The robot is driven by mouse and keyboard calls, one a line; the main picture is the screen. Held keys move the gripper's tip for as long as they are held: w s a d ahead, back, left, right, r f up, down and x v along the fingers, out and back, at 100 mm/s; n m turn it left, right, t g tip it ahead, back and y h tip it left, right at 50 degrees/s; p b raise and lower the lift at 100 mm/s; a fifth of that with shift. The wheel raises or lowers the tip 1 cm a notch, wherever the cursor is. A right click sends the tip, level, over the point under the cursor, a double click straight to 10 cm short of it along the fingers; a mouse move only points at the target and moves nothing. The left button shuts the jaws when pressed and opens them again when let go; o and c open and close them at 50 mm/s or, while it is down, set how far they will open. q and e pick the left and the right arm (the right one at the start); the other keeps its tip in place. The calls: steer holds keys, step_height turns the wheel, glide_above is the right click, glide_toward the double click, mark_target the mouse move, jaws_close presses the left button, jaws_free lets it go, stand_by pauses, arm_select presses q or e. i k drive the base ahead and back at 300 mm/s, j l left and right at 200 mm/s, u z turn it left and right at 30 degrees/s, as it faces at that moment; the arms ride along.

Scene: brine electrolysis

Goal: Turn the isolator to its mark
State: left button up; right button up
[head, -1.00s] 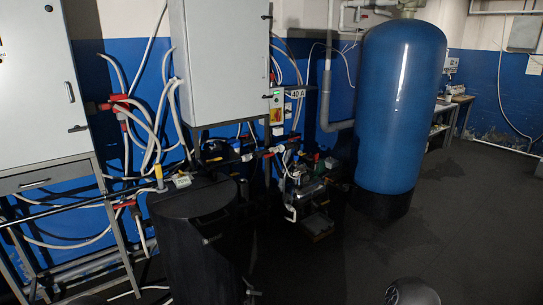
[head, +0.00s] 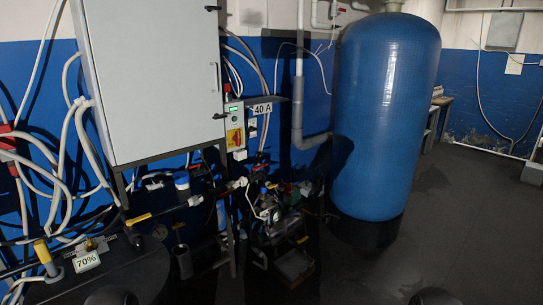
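The isolator (head: 236,138) is a red rotary knob on a yellow plate. It sits on a narrow grey box at the right side of the white cabinet, and the knob's exact angle and any mark are too small to tell. A small green display (head: 234,109) is just above it, and a "40 A" label (head: 262,109) is to its upper right. Neither of my grippers shows in the head view. Only dark rounded parts, probably of my arms, show at the bottom edge, well apart from the isolator.
The white cabinet (head: 150,75) stands left of the isolator. Pipes, valves and a pump cluster (head: 280,215) are below. A black tank (head: 120,275) with a "70%" tag (head: 87,262) is at lower left. A big blue tank (head: 385,115) stands right. The dark floor (head: 430,230) at right is clear.

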mark_target(236, 138)
steer(key=i+l+u, duration=0.3)
steer(key=i, duration=0.25)
steer(key=i+l+u, duration=0.3)
steer(key=i+l, duration=0.15)
